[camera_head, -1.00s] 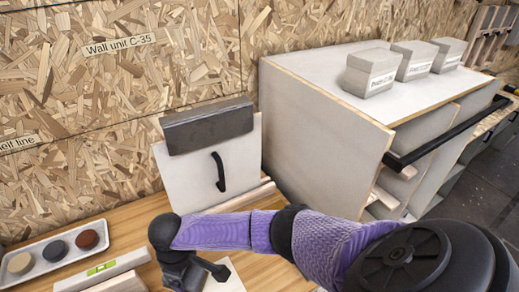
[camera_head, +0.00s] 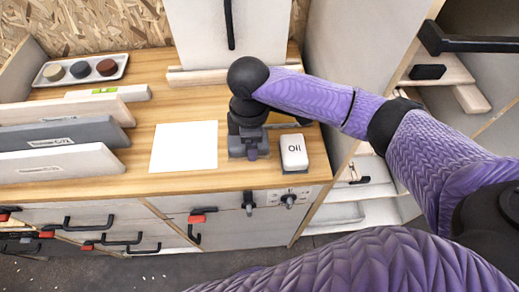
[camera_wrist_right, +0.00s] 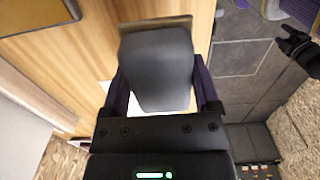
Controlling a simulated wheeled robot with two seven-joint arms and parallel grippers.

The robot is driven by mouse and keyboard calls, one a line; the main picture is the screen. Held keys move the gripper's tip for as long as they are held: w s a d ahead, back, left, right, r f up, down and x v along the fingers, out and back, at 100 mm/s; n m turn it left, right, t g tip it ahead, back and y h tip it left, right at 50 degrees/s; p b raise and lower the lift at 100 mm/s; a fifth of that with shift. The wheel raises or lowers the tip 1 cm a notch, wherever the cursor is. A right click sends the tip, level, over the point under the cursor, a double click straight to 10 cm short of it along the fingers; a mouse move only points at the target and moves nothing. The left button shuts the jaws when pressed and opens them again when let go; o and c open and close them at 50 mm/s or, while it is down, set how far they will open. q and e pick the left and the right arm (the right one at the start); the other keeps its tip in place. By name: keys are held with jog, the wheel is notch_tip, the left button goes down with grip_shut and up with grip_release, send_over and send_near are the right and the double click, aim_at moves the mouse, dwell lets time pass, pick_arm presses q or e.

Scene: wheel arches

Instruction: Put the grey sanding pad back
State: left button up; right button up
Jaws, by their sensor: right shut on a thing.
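My right gripper (camera_head: 248,143) is low over the wooden worktop, between a white sheet and a white block marked "Oil". In the right wrist view my right gripper (camera_wrist_right: 161,95) is shut on a dark grey block (camera_wrist_right: 157,65), which looks like the grey sanding pad. A brown edge shows past its far end. In the head view the gripper mostly hides it, and I cannot tell whether it touches the worktop. A tray (camera_head: 40,84) at the back left holds beige, blue-grey and red-brown round pads. My left gripper is not in view.
The white sheet (camera_head: 184,147) lies flat left of the gripper. The "Oil" block (camera_head: 294,152) stands close on its right. Upright panels (camera_head: 60,163) fill the left side. A white board (camera_head: 205,35) with a black handle stands behind. Drawers lie below the front edge.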

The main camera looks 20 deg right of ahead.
notch_tip(320, 180, down, 4)
jog(key=shift+f+b, duration=0.15)
jog(key=shift+b, duration=0.45)
jog(key=shift+f, duration=0.35)
jog(key=shift+f, duration=0.1)
jog(key=o, duration=1.2)
jog(key=shift+c, duration=0.2)
notch_tip(320, 180, up, 11)
jog(key=p, duration=0.3)
jog(key=shift+r+p, duration=0.2)
jog(key=shift+p, duration=0.2)
jog(key=shift+r, duration=0.5)
